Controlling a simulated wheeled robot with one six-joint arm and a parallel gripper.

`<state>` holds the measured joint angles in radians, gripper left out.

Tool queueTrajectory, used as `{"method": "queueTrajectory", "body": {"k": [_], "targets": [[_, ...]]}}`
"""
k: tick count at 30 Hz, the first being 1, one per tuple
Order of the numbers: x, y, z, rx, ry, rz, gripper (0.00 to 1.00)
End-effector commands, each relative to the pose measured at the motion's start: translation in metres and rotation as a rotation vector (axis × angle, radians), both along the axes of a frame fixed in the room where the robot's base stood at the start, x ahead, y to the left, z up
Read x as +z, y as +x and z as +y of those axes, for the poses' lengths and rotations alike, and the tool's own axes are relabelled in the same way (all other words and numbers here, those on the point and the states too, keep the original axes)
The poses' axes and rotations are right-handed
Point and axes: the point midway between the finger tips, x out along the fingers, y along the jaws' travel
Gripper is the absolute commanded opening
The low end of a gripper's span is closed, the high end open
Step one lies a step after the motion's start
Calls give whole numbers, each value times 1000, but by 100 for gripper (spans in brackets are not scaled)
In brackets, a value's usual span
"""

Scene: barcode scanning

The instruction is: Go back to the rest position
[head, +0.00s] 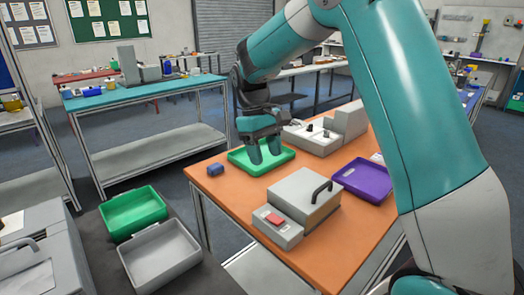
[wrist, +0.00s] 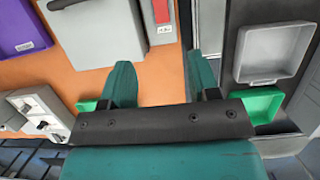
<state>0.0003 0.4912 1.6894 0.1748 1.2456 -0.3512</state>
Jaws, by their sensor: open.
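My gripper (head: 264,158) hangs fingers-down over the green tray (head: 236,158) on the orange table (head: 325,255). In the wrist view, the two teal fingers of my gripper (wrist: 160,72) are spread apart. Only the table surface and floor show between them, so it holds nothing. A small blue block (head: 215,170) lies on the table just left of the green tray. I cannot tell from the head view exactly how high the fingertips are above the tray.
A grey box with a black handle (head: 306,195) and a unit with a red top (head: 275,219) stand at the table's front. A purple tray (head: 362,181) lies right, a white machine (head: 310,138) behind. A green bin (head: 133,213) and grey bin (head: 160,257) sit left.

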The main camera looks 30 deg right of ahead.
Motion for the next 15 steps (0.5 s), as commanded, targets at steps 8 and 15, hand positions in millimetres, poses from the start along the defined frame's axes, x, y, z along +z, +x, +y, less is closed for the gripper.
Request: {"method": "queueTrajectory", "body": {"k": [8, 15], "targets": [[1, -2, 2, 6, 2, -5, 55], [31, -61, 59, 154, 91, -141, 55]]}}
